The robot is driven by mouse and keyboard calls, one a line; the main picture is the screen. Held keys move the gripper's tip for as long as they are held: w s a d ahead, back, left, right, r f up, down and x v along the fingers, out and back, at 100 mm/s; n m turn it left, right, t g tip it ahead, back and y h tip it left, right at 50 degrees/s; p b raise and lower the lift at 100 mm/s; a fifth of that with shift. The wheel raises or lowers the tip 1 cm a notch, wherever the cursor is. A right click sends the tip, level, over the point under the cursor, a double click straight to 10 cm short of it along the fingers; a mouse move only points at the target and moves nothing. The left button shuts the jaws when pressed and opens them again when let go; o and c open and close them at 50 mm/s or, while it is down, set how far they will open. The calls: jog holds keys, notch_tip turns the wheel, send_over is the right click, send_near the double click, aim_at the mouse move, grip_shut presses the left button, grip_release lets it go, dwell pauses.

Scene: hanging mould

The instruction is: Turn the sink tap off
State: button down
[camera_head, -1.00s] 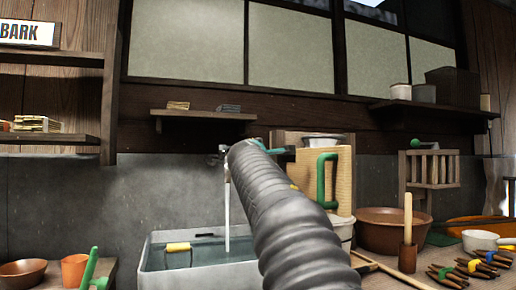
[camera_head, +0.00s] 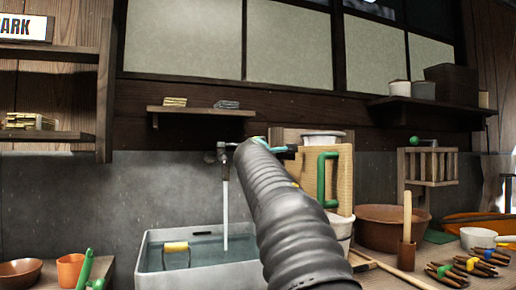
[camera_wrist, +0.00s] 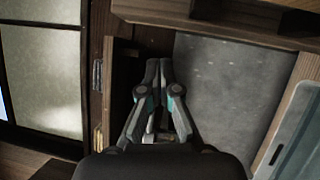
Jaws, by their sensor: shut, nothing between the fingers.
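The sink tap (camera_head: 221,150) is on the grey wall at the left of my arm's end. A thin stream of water (camera_head: 225,210) runs from it into the pale grey sink (camera_head: 155,262). My arm hides part of the tap, and I cannot make out its handle. My gripper (camera_head: 290,150) is just to the tap's right in the head view, mostly hidden behind my arm. In the wrist view my gripper (camera_wrist: 159,64) is shut, its fingertips together and empty. The sink's edge (camera_wrist: 285,125) shows at the right there. I cannot tell whether the gripper touches the tap.
A small shelf (camera_head: 200,110) with books is above the tap. A wooden board with a green handle (camera_head: 322,180) stands right of my arm. A brown bowl (camera_head: 380,230) and several tool bundles (camera_head: 470,268) are on the counter at right.

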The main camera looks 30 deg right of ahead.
jog(key=shift+s+a, duration=0.1)
jog(key=v, duration=1.1)
jog(key=shift+s, duration=0.35)
jog(key=shift+a, duration=0.15)
